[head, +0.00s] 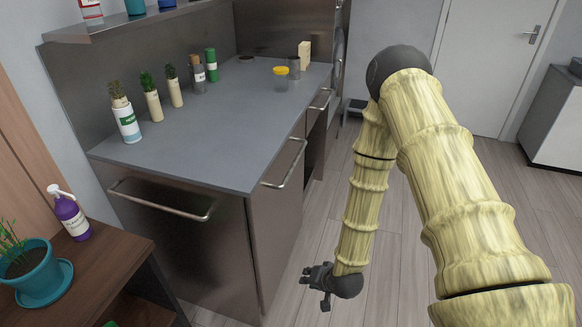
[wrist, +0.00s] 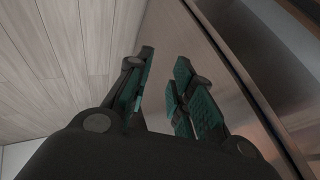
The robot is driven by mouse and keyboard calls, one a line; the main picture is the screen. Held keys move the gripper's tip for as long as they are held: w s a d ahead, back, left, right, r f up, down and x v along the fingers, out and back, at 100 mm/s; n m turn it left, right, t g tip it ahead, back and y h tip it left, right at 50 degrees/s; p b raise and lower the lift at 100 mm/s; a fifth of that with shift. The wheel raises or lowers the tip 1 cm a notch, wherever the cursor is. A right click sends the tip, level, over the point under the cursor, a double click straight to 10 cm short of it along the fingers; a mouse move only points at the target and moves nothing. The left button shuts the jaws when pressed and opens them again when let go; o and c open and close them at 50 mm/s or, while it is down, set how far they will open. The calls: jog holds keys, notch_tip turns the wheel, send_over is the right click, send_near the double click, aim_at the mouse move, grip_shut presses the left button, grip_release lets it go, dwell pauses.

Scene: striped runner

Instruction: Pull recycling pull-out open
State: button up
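A steel counter unit has a front facing right in the head view. A bar handle (head: 287,165) sits at the top of its near front panel (head: 276,235), which looks closed. I see no label marking which front is the recycling pull-out. My gripper (head: 316,285) hangs low, to the right of that panel and well below the handle, apart from it. In the wrist view my gripper (wrist: 160,95) has its two teal-padded fingers apart with nothing between them. A brushed metal panel (wrist: 200,45) lies beyond the fingers; the handle does not show there.
Another bar handle (head: 321,98) is farther along the front, by a dark gap (head: 315,150). A long bar (head: 161,200) is on the counter's near end. Bottles and plants stand on the countertop (head: 215,125). A brown side table (head: 100,262) is at left. Floor (head: 390,250) is clear around my arm.

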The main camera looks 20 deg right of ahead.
jog(key=w+d+r+m+t+b, duration=0.1)
jog(key=w+r+m+t, duration=0.1)
jog(key=w+r, duration=0.35)
jog(key=w+d+r+m+t+b, duration=0.1)
jog(key=w+d+r+t, duration=0.1)
jog(key=w, duration=0.7)
jog(key=m+t+b, duration=0.1)
jog(key=m+t, duration=0.4)
send_near(296, 159)
jog(key=shift+y, duration=0.3)
jog(key=x, duration=0.6)
jog(key=f+x, duration=0.1)
jog(key=x, duration=0.3)
jog(key=shift+d+p, duration=0.25)
jog(key=shift+p, duration=0.1)
grip_shut()
